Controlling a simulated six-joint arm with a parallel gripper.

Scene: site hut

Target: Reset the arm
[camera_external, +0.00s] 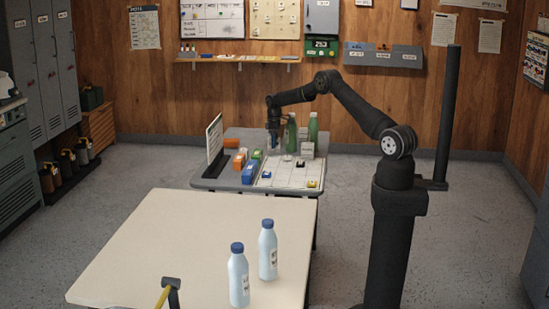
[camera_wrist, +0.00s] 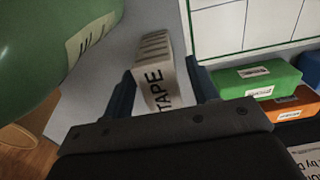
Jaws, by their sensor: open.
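My gripper (camera_external: 273,148) points down over the back part of the grey table (camera_external: 210,183). In the wrist view its two dark blue fingers (camera_wrist: 162,90) are spread apart. A pale box marked TAPE (camera_wrist: 155,75) shows between them in the picture; I cannot tell its exact distance from the fingers, and they do not visibly grip it. A green bottle (camera_wrist: 45,50) looms close at the left of the wrist view. In the outside view, green bottles (camera_external: 313,128) stand just right of my gripper.
A white gridded board (camera_external: 285,177) with small items lies on the grey table. Green (camera_wrist: 258,78) and orange (camera_wrist: 290,104) boxes sit beside it. An upright panel (camera_external: 214,140) stands at the table's left. Two water bottles (camera_external: 268,250) stand on the cream table (camera_external: 170,240) in front.

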